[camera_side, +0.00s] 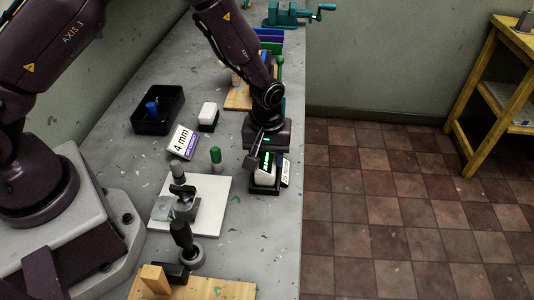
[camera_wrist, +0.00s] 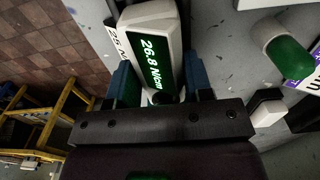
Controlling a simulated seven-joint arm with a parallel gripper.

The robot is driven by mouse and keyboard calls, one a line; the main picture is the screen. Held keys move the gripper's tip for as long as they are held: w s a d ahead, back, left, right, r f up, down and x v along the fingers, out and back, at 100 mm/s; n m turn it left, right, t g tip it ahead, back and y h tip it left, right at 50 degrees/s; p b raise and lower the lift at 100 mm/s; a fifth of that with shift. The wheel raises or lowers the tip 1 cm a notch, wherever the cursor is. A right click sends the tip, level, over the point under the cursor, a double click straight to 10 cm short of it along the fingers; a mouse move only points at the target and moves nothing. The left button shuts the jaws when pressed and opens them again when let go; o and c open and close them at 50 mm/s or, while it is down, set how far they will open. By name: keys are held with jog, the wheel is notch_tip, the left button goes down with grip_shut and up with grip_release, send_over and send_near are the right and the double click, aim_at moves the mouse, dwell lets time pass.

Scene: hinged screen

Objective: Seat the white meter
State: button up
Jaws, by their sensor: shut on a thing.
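The white meter (camera_wrist: 136,18) has a lit green display that reads about 26.8 Ncm in the wrist view. It also shows in the side view (camera_side: 265,176), under my gripper. My gripper (camera_wrist: 160,82) is shut on the meter, with a blue-green finger on each side of it. In the side view my gripper (camera_side: 266,153) points down near the bench's right edge. A black part (camera_side: 264,189) lies around or beneath the meter's lower end. I cannot tell whether the meter rests fully in it or is just above it.
A card (camera_side: 285,172) stands right of the meter. A "4 mm" card (camera_side: 181,142), a green-capped cylinder (camera_side: 215,157) and a white-and-black block (camera_side: 208,116) are to the left. A black tray (camera_side: 140,124) stands farther left. A white plate (camera_side: 217,205) with a clamp is in front.

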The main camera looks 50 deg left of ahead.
aim_at(267, 154)
jog(key=o, duration=1)
notch_tip(267, 154, up, 13)
jog(key=shift+f, duration=0.1)
